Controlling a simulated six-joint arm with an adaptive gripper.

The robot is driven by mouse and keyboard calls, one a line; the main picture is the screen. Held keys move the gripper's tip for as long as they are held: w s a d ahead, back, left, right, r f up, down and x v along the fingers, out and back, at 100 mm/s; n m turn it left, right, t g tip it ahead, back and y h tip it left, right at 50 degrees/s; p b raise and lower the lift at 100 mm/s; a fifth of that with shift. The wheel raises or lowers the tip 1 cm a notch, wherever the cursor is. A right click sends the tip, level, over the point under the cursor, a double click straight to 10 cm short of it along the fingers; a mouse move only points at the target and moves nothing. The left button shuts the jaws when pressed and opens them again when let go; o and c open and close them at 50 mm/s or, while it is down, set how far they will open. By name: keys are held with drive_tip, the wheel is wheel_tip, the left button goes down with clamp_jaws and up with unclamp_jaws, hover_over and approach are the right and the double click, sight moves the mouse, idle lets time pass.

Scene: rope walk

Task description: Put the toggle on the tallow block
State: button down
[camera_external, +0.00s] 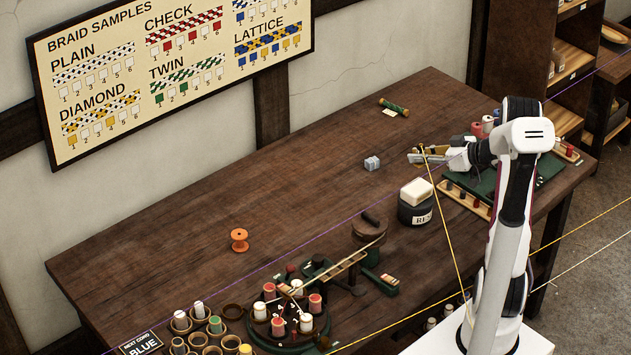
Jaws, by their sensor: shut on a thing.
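My gripper (415,156) reaches left above the table's right part, behind the pale block. It is shut on a small tan-brown piece, seemingly the toggle (432,149), which is partly hidden by the fingers. A yellow cord runs down from there toward my base. The cream block (417,190), which looks like the tallow block, sits on top of a dark round pot (415,212) with a partly readable label. My gripper is above and behind this block in the picture, apart from it. Its top looks bare.
A green mat (480,186) with a spool tray is under my arm. An orange spool (239,240) and a braiding stand (290,318) are left. The middle table is clear.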

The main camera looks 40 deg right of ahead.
drive_tip(key=shift+f, duration=1.5)
drive_tip(key=shift+f, duration=1.85)
drive_tip(key=shift+f, duration=0.1)
drive_tip(key=c, duration=2)
unclamp_jaws()
drive_tip(key=shift+o, duration=0.2)
drive_tip(key=v, duration=1.2)
